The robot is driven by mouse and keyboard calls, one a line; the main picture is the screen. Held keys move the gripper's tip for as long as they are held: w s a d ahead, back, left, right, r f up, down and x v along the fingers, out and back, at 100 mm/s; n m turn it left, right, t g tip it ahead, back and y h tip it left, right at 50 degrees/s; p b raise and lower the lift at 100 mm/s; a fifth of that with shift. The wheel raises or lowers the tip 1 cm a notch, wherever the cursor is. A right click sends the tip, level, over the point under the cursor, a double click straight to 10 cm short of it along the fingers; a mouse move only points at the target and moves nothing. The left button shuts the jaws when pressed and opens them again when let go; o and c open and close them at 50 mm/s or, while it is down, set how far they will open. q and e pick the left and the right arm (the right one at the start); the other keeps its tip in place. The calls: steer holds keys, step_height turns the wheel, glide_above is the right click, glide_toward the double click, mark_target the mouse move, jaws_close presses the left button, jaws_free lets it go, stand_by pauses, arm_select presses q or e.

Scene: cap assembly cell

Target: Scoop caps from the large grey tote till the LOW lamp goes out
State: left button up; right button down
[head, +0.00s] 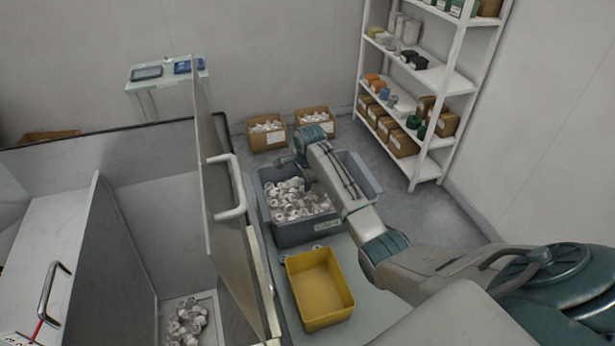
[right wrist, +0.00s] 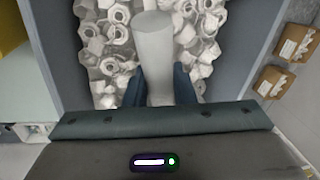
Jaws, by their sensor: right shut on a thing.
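The large grey tote (head: 290,235) stands on the floor side of the pale green table and holds many loose white caps (head: 296,203). My right gripper (head: 296,168) reaches down over the tote. In the right wrist view its jaws (right wrist: 158,88) are shut on a pale grey, rounded tool that looks like a scoop (right wrist: 153,45). The tool points down at the caps (right wrist: 104,42); whether it touches them or carries any I cannot tell. More caps (head: 186,322) lie in the open compartment at lower left. I see no LOW lamp. My left gripper is out of view.
An empty yellow bin (head: 318,288) sits on the table in front of the tote. An upright panel with a white handle (head: 231,188) stands left of the tote. Two cardboard boxes of white parts (head: 266,138) stand behind it, and a stocked white shelf (head: 415,120) at right.

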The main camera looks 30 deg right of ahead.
steer(key=shift+h, duration=0.7)
steer(key=a+r+p, duration=0.1)
steer(key=p, duration=0.1)
steer(key=r+p, duration=0.2)
steer(key=a+r+p, duration=0.1)
steer(key=r, duration=0.1)
steer(key=shift+a+r+p, duration=0.2)
steer(key=shift+a+p, duration=0.15)
steer(key=shift+p, duration=0.05)
steer(key=shift+a+r+p, duration=0.35)
steer(key=shift+a+r, duration=0.5)
steer(key=shift+r, duration=0.25)
steer(key=shift+a+r, duration=0.6)
steer(key=shift+r, duration=0.3)
